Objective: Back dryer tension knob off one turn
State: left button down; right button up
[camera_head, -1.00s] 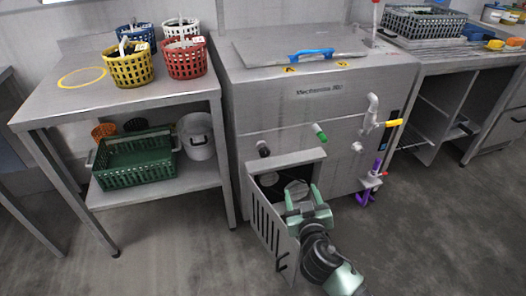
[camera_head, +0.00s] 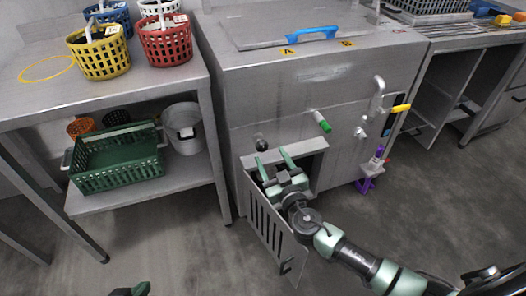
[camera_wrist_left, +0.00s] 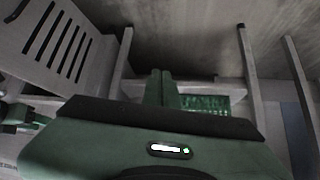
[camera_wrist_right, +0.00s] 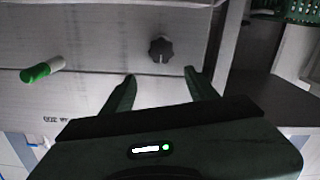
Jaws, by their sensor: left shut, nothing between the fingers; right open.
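A black lobed knob (camera_head: 261,143) sits on the front face of the steel machine (camera_head: 330,95), above and left of its open lower compartment. The knob also shows in the right wrist view (camera_wrist_right: 161,49), beyond and between my fingertips. My right gripper (camera_head: 273,161) is open and empty, just below the knob in the head view and apart from it in the right wrist view. My left gripper (camera_head: 138,290) is at the bottom edge of the head view. It is shut and empty in the left wrist view (camera_wrist_left: 162,76), far from the knob.
The slatted compartment door (camera_head: 272,228) stands open by my right arm. A green-tipped handle (camera_head: 320,120) juts out right of the knob. A steel table (camera_head: 120,92) with baskets and a green crate (camera_head: 118,160) stands left. The floor in front is clear.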

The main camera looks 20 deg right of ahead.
aim_at(263, 149)
jog(key=w+f, duration=0.1)
jog(key=w, duration=0.3)
jog(key=w+f+b, duration=0.1)
jog(key=w, duration=0.1)
jog(key=shift+a+f, duration=0.1)
jog(key=shift+f, duration=0.25)
jog(key=shift+w, duration=0.8)
pick_arm(q)
jog(key=w+d+r+t+h, duration=0.1)
jog(key=w+d+r+t, duration=0.1)
jog(key=w+r+t, duration=0.1)
jog(key=shift+w+r+t, duration=0.4)
jog(key=shift+w+r, duration=0.35)
jog(key=shift+w, duration=0.35)
